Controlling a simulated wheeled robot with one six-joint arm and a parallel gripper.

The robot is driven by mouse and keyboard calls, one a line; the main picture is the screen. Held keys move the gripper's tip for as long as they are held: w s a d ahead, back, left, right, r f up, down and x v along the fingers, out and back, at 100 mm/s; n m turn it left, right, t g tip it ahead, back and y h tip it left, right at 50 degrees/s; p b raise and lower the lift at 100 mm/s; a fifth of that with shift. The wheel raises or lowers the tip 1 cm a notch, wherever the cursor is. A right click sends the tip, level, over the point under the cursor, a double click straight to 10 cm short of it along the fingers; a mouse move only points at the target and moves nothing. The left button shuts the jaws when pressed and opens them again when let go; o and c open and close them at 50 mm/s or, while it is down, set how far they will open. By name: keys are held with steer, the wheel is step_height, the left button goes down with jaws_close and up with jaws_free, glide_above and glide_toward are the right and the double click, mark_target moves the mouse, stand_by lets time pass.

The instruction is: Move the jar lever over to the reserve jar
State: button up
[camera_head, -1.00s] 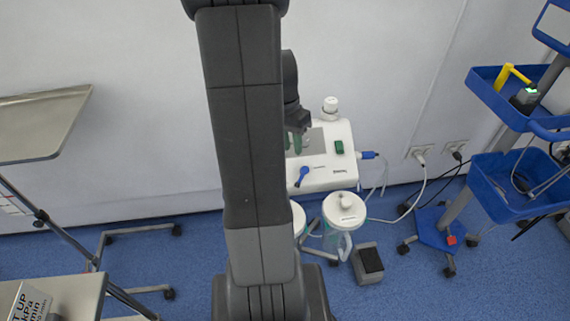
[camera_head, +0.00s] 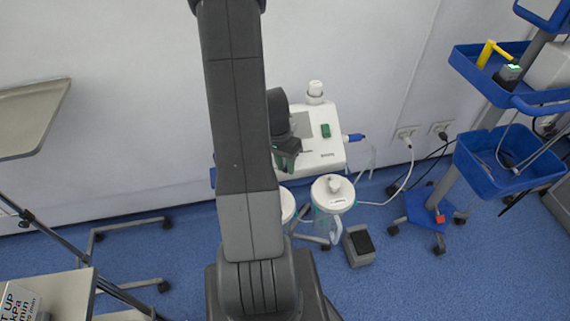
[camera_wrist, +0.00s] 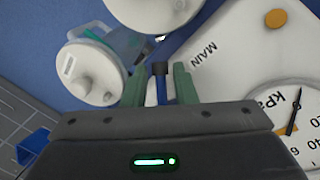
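The jar lever (camera_wrist: 161,88) is a slim blue handle on the white suction unit (camera_head: 325,140), beside printed "MAIN" lettering. In the wrist view it stands between the two green fingertips of my gripper (camera_wrist: 159,82), with a narrow gap on each side. My gripper is open around it. In the head view my gripper (camera_head: 286,155) is at the unit's front left and hides the lever. Two white-lidded jars stand below the unit, a right one (camera_head: 333,192) and a left one (camera_head: 287,204) partly behind my arm. Which is the reserve jar cannot be told.
In the wrist view a kPa gauge (camera_wrist: 295,125) and an orange knob (camera_wrist: 276,18) lie right of the lever; a jar lid (camera_wrist: 92,74) is at left. A foot pedal (camera_head: 359,244) is on the floor, and a blue trolley (camera_head: 490,165) stands at right.

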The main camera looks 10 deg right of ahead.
jaws_close()
steer(key=shift+f, duration=0.1)
